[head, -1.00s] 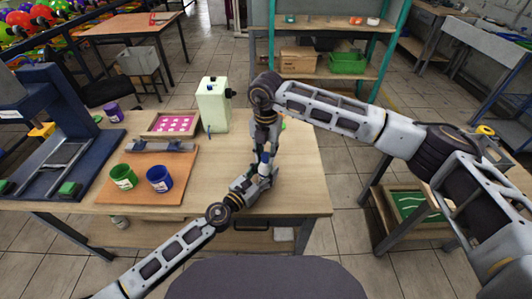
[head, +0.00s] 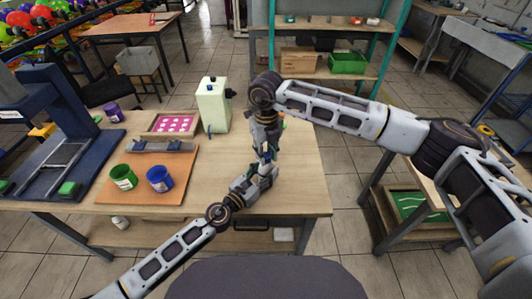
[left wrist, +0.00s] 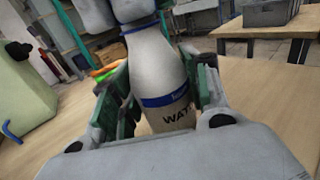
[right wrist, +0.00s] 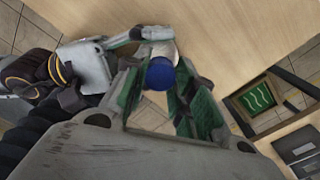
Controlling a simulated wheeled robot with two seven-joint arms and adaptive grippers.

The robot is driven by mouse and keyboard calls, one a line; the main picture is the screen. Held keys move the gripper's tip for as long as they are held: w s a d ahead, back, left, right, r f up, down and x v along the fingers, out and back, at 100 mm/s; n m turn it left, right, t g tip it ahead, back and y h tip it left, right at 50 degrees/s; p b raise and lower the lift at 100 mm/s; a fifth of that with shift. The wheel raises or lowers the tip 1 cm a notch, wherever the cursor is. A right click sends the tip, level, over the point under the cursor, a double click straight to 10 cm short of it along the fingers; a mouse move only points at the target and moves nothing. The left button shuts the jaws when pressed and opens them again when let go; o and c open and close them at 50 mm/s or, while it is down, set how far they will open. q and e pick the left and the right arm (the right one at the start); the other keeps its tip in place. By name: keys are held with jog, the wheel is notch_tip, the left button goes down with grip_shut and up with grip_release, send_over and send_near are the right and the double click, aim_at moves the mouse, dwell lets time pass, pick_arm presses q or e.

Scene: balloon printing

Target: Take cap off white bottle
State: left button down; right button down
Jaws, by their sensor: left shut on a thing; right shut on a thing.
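The white bottle (left wrist: 160,65) has a blue band and dark lettering. In the left wrist view it stands between the green-padded fingers of my left gripper (head: 261,168), which is shut on its body. My right gripper (head: 268,148) comes down from above and hides the bottle's top in that view. In the right wrist view the round blue cap (right wrist: 160,75) is between the fingers of my right gripper, which is shut on it. The white bottle (right wrist: 158,49) shows just beyond the cap. I cannot tell whether cap and bottle still touch.
On the wooden table (head: 300,185), a pale green container (head: 212,107) stands behind and left of the grippers. A green cup (head: 123,177) and a blue cup (head: 160,179) stand on an orange-brown board (head: 140,195). The table's right part is clear.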

pick_arm(q)
jog(key=shift+s+d, duration=0.1)
pick_arm(e)
jog(key=n, duration=2.2)
jog(key=shift+n, duration=0.4)
jog(key=n, duration=0.4)
jog(key=shift+r, duration=0.1)
jog(key=n, duration=0.3)
jog(key=shift+n, duration=0.3)
jog(key=shift+r, duration=1.2)
dwell(0.6)
